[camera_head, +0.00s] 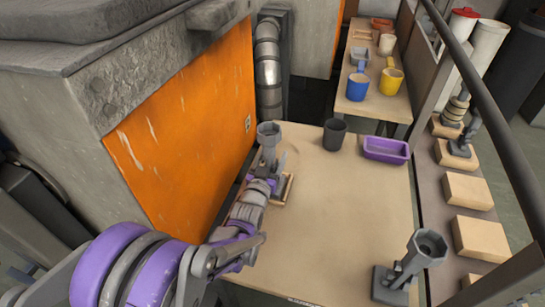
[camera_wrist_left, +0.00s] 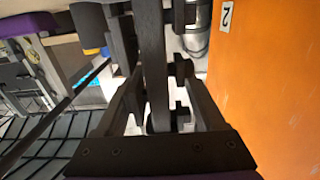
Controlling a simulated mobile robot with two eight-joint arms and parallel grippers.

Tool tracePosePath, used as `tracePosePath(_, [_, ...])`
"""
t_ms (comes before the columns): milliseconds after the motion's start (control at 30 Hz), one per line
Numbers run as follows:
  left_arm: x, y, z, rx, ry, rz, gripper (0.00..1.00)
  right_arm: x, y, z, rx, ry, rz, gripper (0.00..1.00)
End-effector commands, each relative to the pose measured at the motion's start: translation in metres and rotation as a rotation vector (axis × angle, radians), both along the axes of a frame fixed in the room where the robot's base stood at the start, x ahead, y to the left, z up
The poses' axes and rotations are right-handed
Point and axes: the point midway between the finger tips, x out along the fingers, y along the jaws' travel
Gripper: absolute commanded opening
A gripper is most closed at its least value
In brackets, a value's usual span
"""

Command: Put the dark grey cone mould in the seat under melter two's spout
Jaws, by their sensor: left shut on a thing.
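My left gripper (camera_head: 266,172) is at the far end of my purple and grey arm, low beside the orange wall. It is shut on a dark grey piece (camera_wrist_left: 152,60), apparently the cone mould, which is mostly hidden in the head view. A grey funnel-topped stand (camera_head: 268,131), apparently melter two, rises just beyond my gripper on a small wooden base (camera_head: 287,188). The spout and seat are hidden by my gripper, so I cannot tell whether the mould touches the seat. My right gripper is out of view.
A dark grey cup (camera_head: 335,134) and a purple tray (camera_head: 386,150) stand at the table's back. Another funnel-topped stand (camera_head: 428,246) is at the front right. The table's middle (camera_head: 340,205) is clear. Wooden blocks (camera_head: 468,190) line a right-hand shelf behind a rail.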

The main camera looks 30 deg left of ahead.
Motion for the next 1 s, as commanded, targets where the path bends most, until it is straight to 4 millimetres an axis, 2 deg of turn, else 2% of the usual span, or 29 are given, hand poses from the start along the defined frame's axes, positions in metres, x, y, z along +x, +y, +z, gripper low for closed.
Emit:
tracePosePath(100, [0.0,0.0,-0.004,0.0,-0.001,0.0,0.0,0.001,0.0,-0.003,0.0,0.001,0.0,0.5])
tracePosePath(133, [0.0,0.0,-0.004,0.0,0.0,0.0,0.73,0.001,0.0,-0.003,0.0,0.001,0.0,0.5])
tracePosePath(300, [0.0,0.0,-0.003,0.0,0.0,0.0,1.0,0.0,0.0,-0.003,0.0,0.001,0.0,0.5])
tracePosePath(633, [-0.003,-0.001,0.002,0.0,0.0,0.0,1.0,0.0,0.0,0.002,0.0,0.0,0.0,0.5])
tracePosePath(767, [-0.023,-0.005,0.001,0.0,0.0,0.0,1.0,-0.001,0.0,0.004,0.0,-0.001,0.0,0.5])
tracePosePath(1000, [-0.074,-0.018,0.001,0.0,0.0,-0.001,1.0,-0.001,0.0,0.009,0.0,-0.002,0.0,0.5])
